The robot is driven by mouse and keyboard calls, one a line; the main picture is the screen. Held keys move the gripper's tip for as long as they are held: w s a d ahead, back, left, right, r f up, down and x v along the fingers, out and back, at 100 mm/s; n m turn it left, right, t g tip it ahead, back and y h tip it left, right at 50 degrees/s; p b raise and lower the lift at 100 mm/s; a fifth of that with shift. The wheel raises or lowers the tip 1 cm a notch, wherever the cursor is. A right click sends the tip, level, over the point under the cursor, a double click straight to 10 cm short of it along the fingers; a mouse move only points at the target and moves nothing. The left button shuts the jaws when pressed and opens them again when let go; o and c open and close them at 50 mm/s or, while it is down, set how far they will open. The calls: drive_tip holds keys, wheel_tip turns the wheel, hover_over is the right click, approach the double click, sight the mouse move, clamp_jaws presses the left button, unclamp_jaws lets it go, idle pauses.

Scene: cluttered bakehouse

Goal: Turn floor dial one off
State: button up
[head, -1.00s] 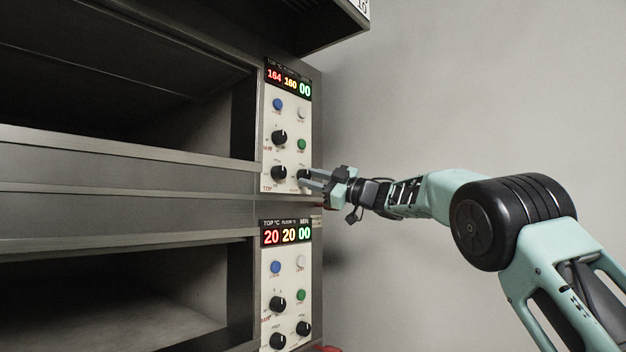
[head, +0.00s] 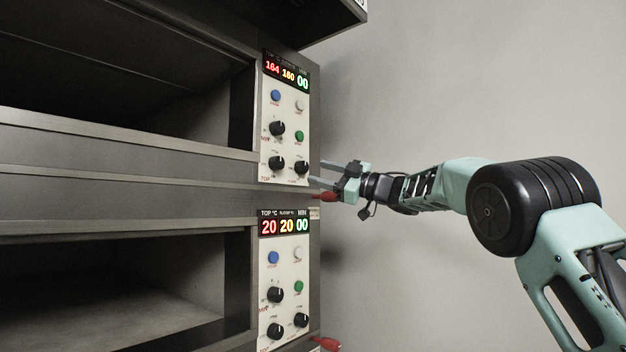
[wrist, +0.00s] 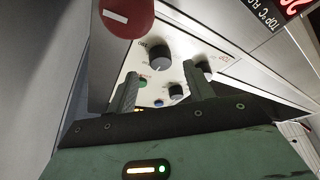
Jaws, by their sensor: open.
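The upper oven panel (head: 288,110) shows 164, 160 and 00 on its display and has several black dials. Its lower-right dial (head: 301,167), likely floor dial one though its label is too small to read, is uncovered. Its lower-left dial (head: 277,163) is beside it, and another dial (head: 277,128) is above. My gripper (head: 321,173) is open and empty, just right of the panel edge, apart from the dial. In the wrist view the panel appears upside down; the large nearest dial (wrist: 160,57) is beyond and between the open fingers (wrist: 165,82).
The lower oven panel (head: 286,265) reads 20, 20 and 00 and has similar dials. A red handle (head: 325,196) sticks out just below my gripper and looms close in the wrist view (wrist: 127,15). Another red handle (head: 326,343) is lower. Free room lies right, before the wall.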

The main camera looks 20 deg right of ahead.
drive_tip(key=b+v, duration=0.5)
drive_tip(key=v, duration=0.8)
drive_tip(key=shift+d+b, duration=0.15)
drive_tip(key=shift+b, duration=0.15)
drive_tip(key=shift+s+f, duration=0.1)
